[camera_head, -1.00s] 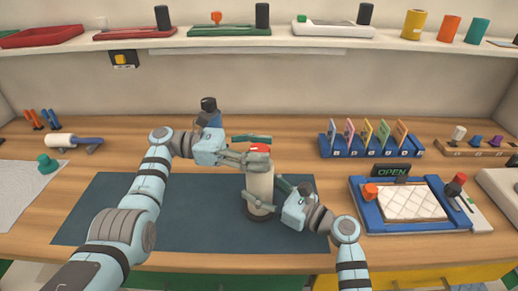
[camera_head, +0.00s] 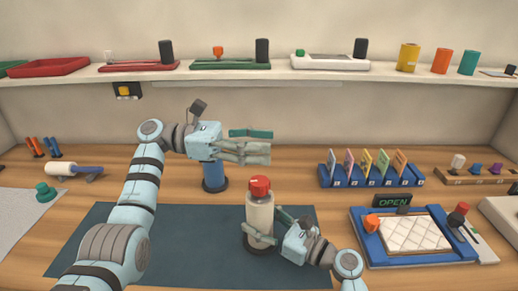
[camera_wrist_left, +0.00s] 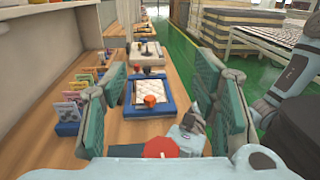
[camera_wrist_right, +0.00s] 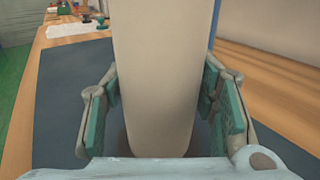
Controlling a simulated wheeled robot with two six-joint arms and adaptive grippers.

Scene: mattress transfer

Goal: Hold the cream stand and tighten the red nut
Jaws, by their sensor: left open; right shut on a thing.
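The cream stand (camera_head: 259,214) is upright on the dark mat, with the red nut (camera_head: 259,187) on its top. My right gripper (camera_head: 262,227) is shut around the stand's lower body from the right. The stand fills the space between its pads in the right wrist view (camera_wrist_right: 165,80). My left gripper (camera_head: 266,143) is open and empty, apart from the nut and above it in the head view. In the left wrist view the nut (camera_wrist_left: 160,147) shows low between the open fingers. The nut's threads are hidden.
A blue post (camera_head: 214,175) on a black base stands below my left wrist. A blue card rack (camera_head: 372,181) and a blue-framed tray (camera_head: 366,250) are at the right. A shelf (camera_head: 340,73) runs across the back. The left part of the mat (camera_head: 180,225) is clear.

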